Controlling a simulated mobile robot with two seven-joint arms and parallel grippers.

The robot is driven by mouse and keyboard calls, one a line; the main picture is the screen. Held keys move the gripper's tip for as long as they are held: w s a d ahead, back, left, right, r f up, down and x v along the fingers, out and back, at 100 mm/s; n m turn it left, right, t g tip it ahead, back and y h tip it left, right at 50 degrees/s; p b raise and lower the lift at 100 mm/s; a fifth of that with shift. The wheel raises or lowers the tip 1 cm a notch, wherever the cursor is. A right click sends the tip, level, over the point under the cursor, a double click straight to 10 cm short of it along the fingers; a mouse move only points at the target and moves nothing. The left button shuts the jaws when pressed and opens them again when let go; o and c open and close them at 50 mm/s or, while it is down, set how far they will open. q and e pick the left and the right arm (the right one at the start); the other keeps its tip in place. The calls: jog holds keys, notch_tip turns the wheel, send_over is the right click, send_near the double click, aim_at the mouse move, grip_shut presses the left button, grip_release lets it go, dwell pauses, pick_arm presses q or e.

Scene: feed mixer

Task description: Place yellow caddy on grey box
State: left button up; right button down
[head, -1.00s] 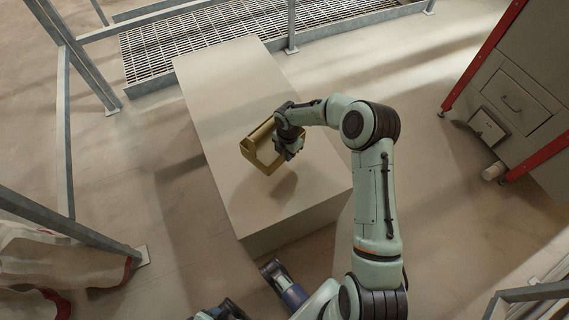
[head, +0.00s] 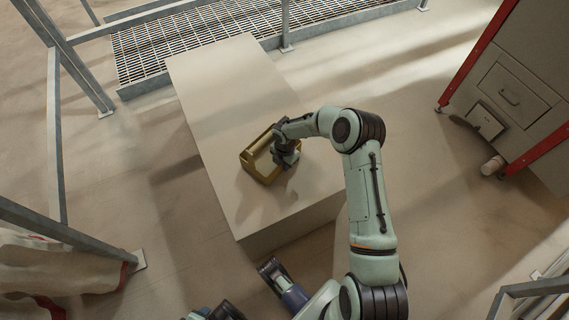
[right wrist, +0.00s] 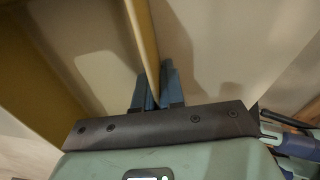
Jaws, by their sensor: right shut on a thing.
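The yellow caddy (head: 248,163) is over the middle of the long grey box (head: 225,75) in the head view. My right gripper (head: 284,160) is shut on the caddy's right side. In the right wrist view, a thin yellow edge of the caddy (right wrist: 142,40) stands between the two blue fingers of the right gripper (right wrist: 156,88). A shadow falls on the box top beside the caddy. I cannot tell whether the caddy's bottom touches the box.
A metal grating (head: 180,45) with rails lies behind the box. A grey cabinet with red posts (head: 510,90) stands at the right. Pale sacks (head: 50,265) lie at the lower left behind a rail. The rest of the box top is bare.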

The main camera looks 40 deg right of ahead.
jog(key=c, duration=1.2)
grip_release()
jog(key=shift+f, duration=0.1)
jog(key=shift+c, duration=0.2)
pick_arm(q)
jog(key=shift+w, duration=0.1)
pick_arm(e)
jog(key=shift+r, duration=0.25)
notch_tip(320, 180, up, 12)
jog(key=p, duration=0.3)
pick_arm(q)
jog(key=s+d+r+g, duration=0.1)
jog(key=s+d+r, duration=0.1)
jog(key=s+r, duration=0.1)
jog(key=shift+s+r+g+h, duration=0.2)
jog(key=shift+s+g+h, duration=0.1)
jog(key=shift+s, duration=0.55)
jog(key=shift+d, duration=0.1)
pick_arm(e)
jog(key=shift+f, duration=0.1)
